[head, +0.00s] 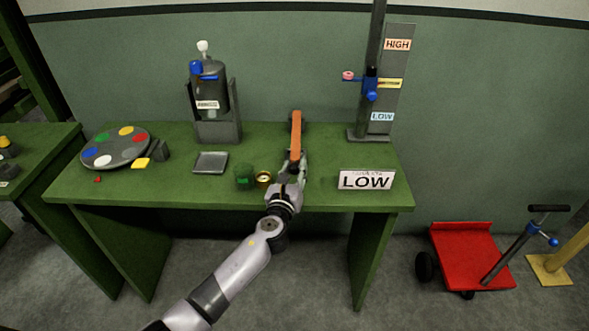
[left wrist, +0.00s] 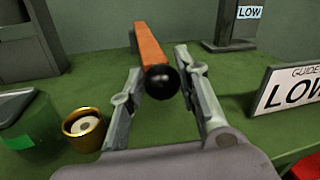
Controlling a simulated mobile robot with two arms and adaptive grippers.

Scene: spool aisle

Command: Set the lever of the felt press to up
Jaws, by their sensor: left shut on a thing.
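An orange bar (head: 296,132), which looks like the press lever, stands out over the green table near its middle. In the left wrist view the orange bar (left wrist: 150,52) ends toward me in a black ball knob (left wrist: 161,81). My left gripper (head: 294,165) is at the near end of the bar. In the left wrist view its two fingers (left wrist: 163,95) lie on either side of the knob, shut on it. The body of the press is mostly hidden behind the bar and my gripper. My right gripper is not in view.
A green canister (head: 244,176) and a brass cup (head: 263,180) stand just left of my gripper. A LOW sign (head: 366,181) stands to the right. A gauge stand (head: 371,134), grey tray (head: 210,162), dark machine (head: 213,95) and colour disc (head: 115,148) are also on the table.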

